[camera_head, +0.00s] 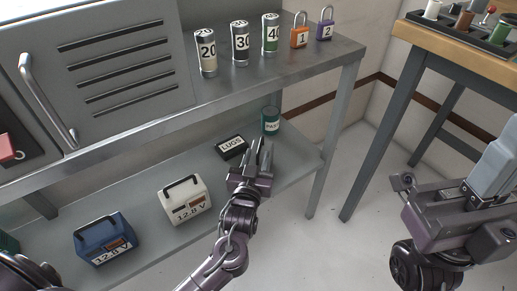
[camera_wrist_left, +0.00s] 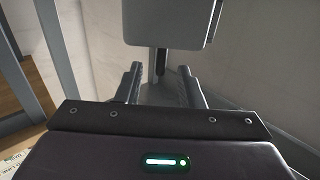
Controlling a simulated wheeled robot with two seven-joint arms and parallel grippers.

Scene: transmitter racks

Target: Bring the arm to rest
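My left arm reaches in from the bottom of the head view. Its gripper (camera_head: 260,152) is in front of the lower shelf's right part, close to the black LUGS box in the picture. In the left wrist view the two fingers of the left gripper (camera_wrist_left: 161,88) stand apart with nothing between them. My right arm is at the right edge of the head view, with its gripper (camera_head: 408,190) over the floor; its finger opening does not show clearly.
The lower shelf (camera_head: 290,165) holds a LUGS box (camera_head: 232,147), a green can (camera_head: 271,121), a white battery (camera_head: 185,200) and a blue battery (camera_head: 106,240). Labelled cylinders (camera_head: 240,42) and padlocks (camera_head: 300,36) stand on the upper shelf. A wooden-topped table (camera_head: 450,50) is at right.

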